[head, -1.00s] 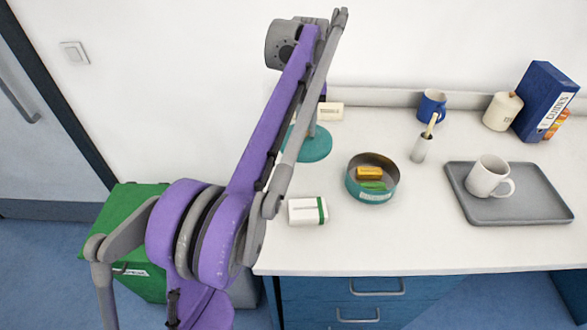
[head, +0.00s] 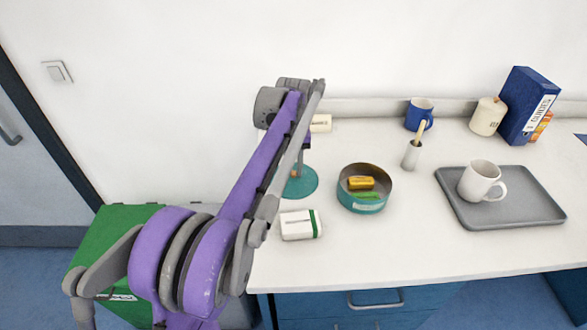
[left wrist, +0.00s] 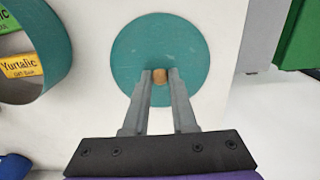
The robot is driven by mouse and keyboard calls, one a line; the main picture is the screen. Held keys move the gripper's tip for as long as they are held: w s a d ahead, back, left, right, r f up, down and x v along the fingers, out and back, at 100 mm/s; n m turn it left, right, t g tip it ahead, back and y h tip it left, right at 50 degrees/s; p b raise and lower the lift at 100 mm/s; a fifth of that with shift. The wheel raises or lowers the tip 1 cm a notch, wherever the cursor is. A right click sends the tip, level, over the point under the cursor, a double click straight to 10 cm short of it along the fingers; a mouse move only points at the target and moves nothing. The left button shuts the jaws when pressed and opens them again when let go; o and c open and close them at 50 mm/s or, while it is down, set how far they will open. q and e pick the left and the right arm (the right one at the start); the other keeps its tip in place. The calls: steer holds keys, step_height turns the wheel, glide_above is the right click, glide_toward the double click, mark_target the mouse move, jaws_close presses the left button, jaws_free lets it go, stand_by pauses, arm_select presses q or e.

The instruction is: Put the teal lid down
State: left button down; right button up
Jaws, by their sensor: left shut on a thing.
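The teal lid (head: 305,184) is a round flat disc at the left of the counter, behind the white box and left of the open tin. In the left wrist view the lid (left wrist: 135,50) lies below my gripper, with a small wooden knob (left wrist: 160,76) at its middle. My left gripper (left wrist: 160,80) is shut on this knob. In the head view my left arm hides part of the lid. The lid looks level and low over the counter; I cannot tell whether it touches it. My right gripper is out of view.
The teal tin (head: 363,205) holds a yellow and a green block. A white box with a green stripe (head: 296,224) is in front of the lid. A grey tray (head: 520,210) with a white mug (head: 478,181) is at right. The counter's front middle is clear.

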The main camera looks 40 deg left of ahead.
mark_target(293, 173)
arm_select(q)
steer(key=shift+f, duration=0.1)
steer(key=c, duration=0.7)
jaws_free()
step_height(293, 173, up, 12)
steer(key=shift+r+p, duration=0.15)
steer(key=shift+p, duration=0.9)
